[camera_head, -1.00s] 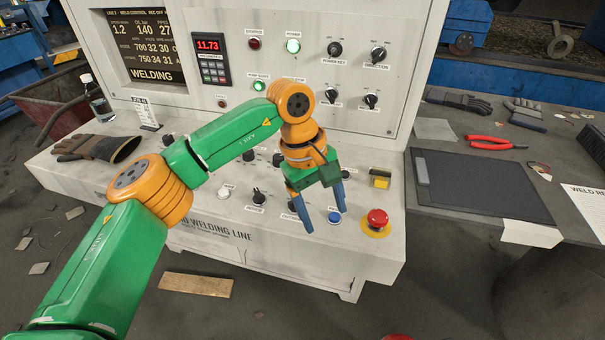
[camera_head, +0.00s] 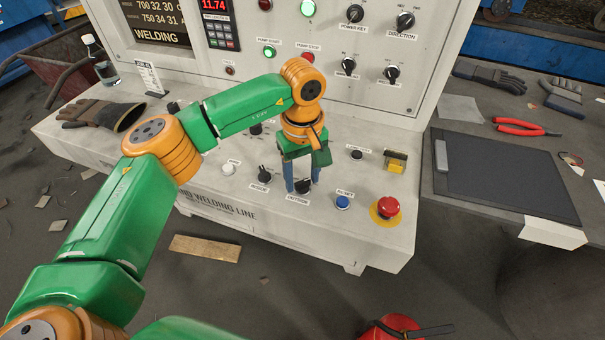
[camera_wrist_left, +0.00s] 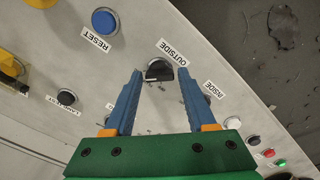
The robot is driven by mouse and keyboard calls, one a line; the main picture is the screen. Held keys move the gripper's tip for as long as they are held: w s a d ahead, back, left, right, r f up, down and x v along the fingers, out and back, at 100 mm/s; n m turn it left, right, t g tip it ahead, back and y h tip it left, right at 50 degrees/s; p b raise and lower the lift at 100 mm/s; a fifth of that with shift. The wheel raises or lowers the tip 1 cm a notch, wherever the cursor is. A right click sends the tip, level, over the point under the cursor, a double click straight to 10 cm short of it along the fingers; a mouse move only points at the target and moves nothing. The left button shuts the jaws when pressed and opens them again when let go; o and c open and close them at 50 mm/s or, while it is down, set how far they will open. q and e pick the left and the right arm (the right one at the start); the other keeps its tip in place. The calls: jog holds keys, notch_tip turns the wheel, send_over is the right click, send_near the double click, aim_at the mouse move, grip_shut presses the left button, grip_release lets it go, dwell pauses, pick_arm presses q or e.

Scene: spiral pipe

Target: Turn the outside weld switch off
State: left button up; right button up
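The outside weld switch is a black rotary knob (camera_head: 304,186) on the sloped desk of the welding console, just above its OUTSIDE label. My left gripper (camera_head: 302,187) points down at it, with its blue fingers open. In the left wrist view the knob (camera_wrist_left: 159,71) shows between the two fingertips (camera_wrist_left: 160,72), with a gap on each side. The fingers look apart from the knob; I cannot tell how far their tips are above the desk. A light pointer mark on the knob is partly visible. My right gripper is not in view.
The INSIDE knob (camera_head: 264,174) is left of the outside switch. The blue RESET button (camera_head: 343,202) and red emergency stop (camera_head: 386,208) are to its right. A yellow-covered switch (camera_head: 396,162) stands behind them. A red object (camera_head: 392,328) shows at the bottom edge.

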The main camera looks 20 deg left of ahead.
pick_arm(q)
grip_shut()
jog(key=n, duration=0.4)
jog(key=shift+b, duration=0.4)
jog(key=n, duration=0.4)
jog(key=shift+n+b, duration=0.3)
jog(key=n, duration=0.4)
jog(key=n+b, duration=0.1)
jog(key=n, duration=0.4)
jog(key=shift+n, duration=0.3)
